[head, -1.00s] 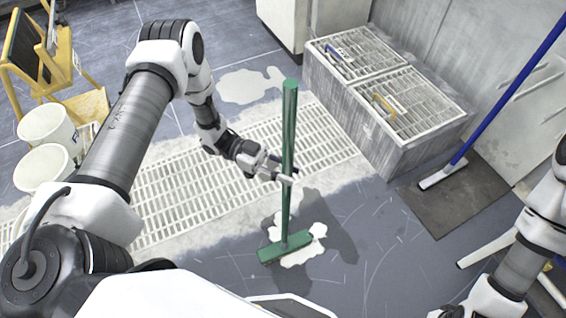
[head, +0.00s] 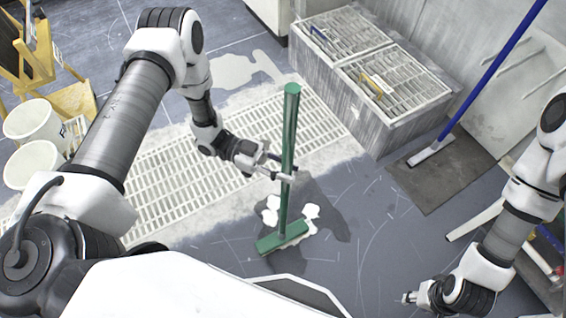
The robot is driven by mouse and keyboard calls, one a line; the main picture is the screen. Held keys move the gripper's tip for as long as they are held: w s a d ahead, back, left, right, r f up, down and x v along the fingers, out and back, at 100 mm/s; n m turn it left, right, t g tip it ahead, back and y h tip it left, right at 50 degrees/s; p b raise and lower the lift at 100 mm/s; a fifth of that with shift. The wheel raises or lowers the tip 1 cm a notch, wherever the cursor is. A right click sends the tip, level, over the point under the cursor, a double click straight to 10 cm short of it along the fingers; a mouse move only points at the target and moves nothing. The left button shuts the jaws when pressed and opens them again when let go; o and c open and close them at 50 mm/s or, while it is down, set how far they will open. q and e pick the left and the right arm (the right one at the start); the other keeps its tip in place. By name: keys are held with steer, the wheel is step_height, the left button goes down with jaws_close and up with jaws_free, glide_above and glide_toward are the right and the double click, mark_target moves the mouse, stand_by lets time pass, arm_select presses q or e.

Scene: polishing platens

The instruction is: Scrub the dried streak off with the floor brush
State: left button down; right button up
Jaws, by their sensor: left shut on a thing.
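The floor brush is green, with a long upright pole (head: 290,125) and a wide flat head (head: 283,237) resting on the grey floor. My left gripper (head: 281,170) is shut around the pole at about mid height. A white dried patch (head: 310,211) lies on the floor around the head, showing mostly behind it and to its right. The head hides part of the patch. My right gripper (head: 408,298) is low at the bottom right, away from the brush. Its fingers are too small to tell whether they are open.
A pale floor grating (head: 180,185) lies behind the brush. A grey block with grated tops (head: 375,120) stands at the back right. A blue-handled squeegee (head: 490,75) stands on a dark mat (head: 440,185). White buckets (head: 30,163) stand at the left. Floor right of the brush is clear.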

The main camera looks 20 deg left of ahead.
arm_select(q)
steer(key=shift+s+d+p, duration=0.3)
steer(key=shift+s+d, duration=0.75)
steer(key=shift+d, duration=0.3)
steer(key=shift+s+d+r+p, duration=0.1)
steer(key=shift+s+d+p, duration=0.25)
steer(key=shift+s+d, duration=0.35)
steer(key=shift+w, duration=0.2)
steer(key=w+a+b, duration=0.1)
steer(key=w+a, duration=0.1)
steer(key=shift+a, duration=0.3)
